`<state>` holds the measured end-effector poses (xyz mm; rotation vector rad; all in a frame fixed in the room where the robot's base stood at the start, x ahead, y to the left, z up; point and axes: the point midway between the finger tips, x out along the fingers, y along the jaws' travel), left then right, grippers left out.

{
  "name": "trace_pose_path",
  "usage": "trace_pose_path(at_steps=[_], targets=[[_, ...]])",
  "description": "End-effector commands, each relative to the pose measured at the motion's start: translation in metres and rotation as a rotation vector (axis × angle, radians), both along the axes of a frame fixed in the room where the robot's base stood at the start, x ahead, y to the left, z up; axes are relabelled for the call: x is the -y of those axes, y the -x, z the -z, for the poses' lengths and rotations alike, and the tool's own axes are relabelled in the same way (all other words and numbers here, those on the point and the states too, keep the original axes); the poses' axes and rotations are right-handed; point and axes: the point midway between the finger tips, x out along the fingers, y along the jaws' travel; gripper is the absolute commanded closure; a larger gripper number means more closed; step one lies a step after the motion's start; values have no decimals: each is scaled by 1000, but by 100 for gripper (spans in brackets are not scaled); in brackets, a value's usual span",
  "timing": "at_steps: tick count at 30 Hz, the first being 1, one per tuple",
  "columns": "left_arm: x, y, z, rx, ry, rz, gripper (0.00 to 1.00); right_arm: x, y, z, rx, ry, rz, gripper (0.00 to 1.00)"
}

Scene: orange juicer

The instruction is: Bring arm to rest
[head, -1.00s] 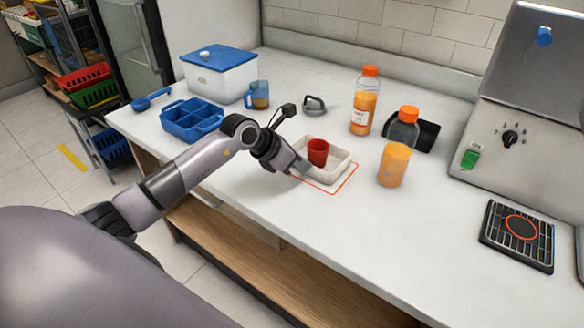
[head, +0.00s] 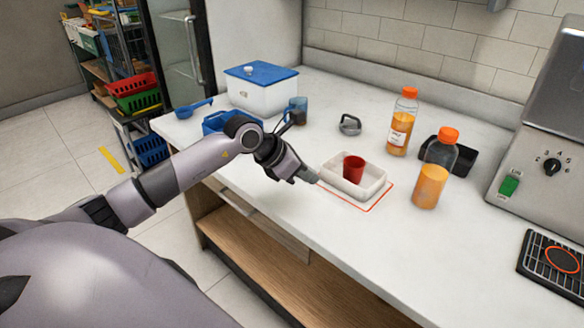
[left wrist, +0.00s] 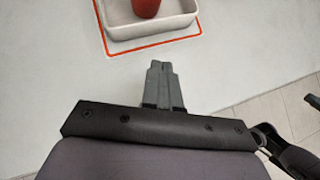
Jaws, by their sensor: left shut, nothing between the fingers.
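My left gripper (head: 312,178) is shut and empty above the white counter (head: 300,235), just left of a white tray. In the left wrist view its two fingers (left wrist: 160,66) are together, pointing toward the tray. The white tray (head: 376,191) sits inside a red outline on the counter, and its near side also shows in the left wrist view (left wrist: 160,28). A red cup (head: 353,169) stands upright in the tray, apart from the gripper. My right gripper is in neither view.
Two orange-capped juice bottles (head: 403,125) (head: 432,175) stand right of the tray, with a black bin (head: 466,160) behind. A grey machine (head: 545,150) is at the right. A blue caddy (head: 214,122), a blue-lidded box (head: 262,98) and a jug (head: 298,110) stand behind my arm. The counter's front is clear.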

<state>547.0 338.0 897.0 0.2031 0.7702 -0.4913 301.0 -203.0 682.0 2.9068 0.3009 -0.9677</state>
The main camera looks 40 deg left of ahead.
Motion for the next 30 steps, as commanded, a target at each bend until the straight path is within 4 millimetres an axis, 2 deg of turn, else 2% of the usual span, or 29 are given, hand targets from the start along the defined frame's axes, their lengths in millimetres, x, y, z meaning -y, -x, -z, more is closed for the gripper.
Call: trace_pose_path(at_steps=[3,9,20,23,26,30], targets=[[-8,13,-14,1,-4,1,100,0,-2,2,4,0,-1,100],[-16,27,-30,-1,-1,-1,100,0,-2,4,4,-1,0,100],[-16,31,-35,-1,8,1,100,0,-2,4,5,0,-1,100],[0,34,-29,-10,80,15,100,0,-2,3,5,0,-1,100],[37,43,-19,-33,264,33,100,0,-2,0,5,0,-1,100],[98,63,-13,-95,677,2,100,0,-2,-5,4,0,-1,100]])
